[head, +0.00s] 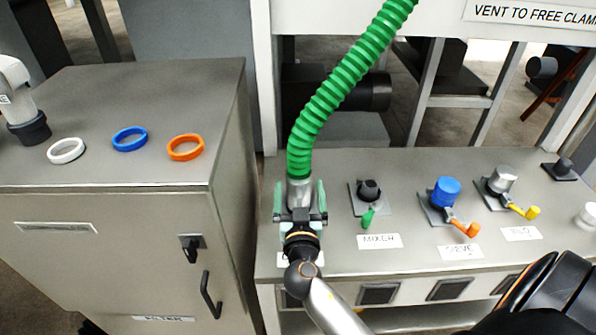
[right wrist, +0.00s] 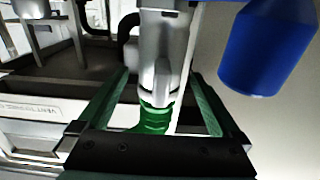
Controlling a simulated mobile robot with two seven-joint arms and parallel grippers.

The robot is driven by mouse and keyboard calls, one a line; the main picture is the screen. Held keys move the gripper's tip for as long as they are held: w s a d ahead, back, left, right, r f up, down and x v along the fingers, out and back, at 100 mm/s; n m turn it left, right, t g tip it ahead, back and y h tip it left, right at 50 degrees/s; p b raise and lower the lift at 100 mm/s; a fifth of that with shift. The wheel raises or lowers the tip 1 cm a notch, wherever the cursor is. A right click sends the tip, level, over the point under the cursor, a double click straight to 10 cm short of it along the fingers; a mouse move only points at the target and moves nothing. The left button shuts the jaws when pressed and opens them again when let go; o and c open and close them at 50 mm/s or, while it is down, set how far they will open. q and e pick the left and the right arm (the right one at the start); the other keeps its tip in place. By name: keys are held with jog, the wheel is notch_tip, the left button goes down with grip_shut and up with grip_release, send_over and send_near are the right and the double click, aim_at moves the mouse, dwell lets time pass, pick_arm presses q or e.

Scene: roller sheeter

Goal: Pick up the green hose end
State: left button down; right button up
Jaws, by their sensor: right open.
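The green ribbed hose (head: 345,85) hangs down from the top of the head view. It ends in a grey metal cuff (head: 299,190), the hose end. My right gripper (head: 299,192) is open, with its green fingers on either side of the cuff. I cannot tell whether they touch it. In the right wrist view, a grey metal part (right wrist: 160,60) and a green piece (right wrist: 152,118) show between the two spread fingers. My left gripper is not in view.
A bench (head: 400,235) carries a mixer port with a green lever (head: 368,218), a blue-capped port (head: 446,192) with an orange lever, and a silver-capped port (head: 502,180) with a yellow lever. White, blue (head: 130,138) and orange rings lie on the filter cabinet (head: 110,95) at left.

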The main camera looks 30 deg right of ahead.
jog(key=shift+w+d, duration=0.1)
jog(key=shift+w, duration=0.1)
jog(key=shift+s, duration=0.1)
grip_shut()
dwell(0.7)
jog(key=shift+r, duration=0.15)
